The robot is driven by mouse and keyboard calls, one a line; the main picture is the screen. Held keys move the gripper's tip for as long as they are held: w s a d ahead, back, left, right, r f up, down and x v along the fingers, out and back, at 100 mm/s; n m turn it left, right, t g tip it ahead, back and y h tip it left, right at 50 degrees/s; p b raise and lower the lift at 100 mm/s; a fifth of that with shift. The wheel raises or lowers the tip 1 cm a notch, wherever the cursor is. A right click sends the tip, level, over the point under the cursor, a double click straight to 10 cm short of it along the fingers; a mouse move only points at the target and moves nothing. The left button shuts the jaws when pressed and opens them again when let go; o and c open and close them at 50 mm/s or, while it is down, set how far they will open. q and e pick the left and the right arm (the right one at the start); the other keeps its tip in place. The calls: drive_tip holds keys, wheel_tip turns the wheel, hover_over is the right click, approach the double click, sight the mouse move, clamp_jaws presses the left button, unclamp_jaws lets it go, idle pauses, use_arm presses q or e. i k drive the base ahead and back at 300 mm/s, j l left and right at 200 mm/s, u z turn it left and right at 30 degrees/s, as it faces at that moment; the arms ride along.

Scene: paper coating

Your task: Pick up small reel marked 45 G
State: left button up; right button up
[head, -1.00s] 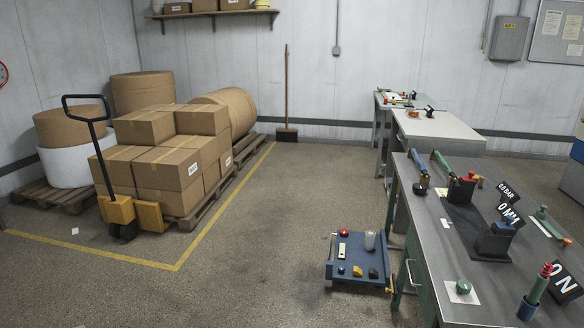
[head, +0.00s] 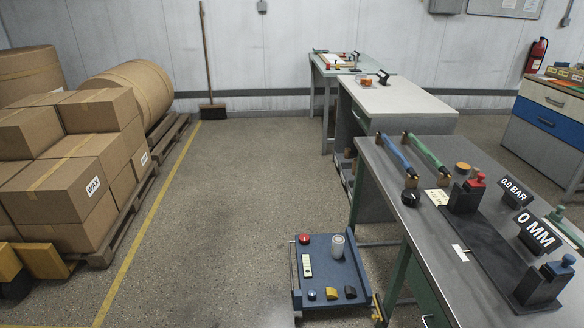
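No small reel with a readable 45 G mark shows in the head view. Some small brown round items (head: 349,153) sit on a shelf under the pale-topped bench; they are too small to identify or read. A large brown roll (head: 130,88) lies on its side on a pallet, and another large roll (head: 28,72) stands behind the boxes at the left. Neither of my grippers is in view.
Stacked cartons (head: 75,170) stand at the left. A blue trolley (head: 335,276) with small items stands by the grey workbench (head: 440,240). The pale-topped bench (head: 400,97) is beyond, drawers (head: 545,125) at the right.

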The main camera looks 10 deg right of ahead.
sight(337, 247)
drive_tip(key=i+j+z, duration=0.1)
drive_tip(key=i+z, duration=0.25)
drive_tip(key=z, duration=0.15)
drive_tip(key=i+j+z, duration=0.2)
drive_tip(key=z, duration=0.25)
drive_tip(key=i+j+z, duration=0.35)
drive_tip(key=z, duration=0.15)
drive_tip(key=i+j+z, duration=0.2)
drive_tip(key=j+z, duration=0.25)
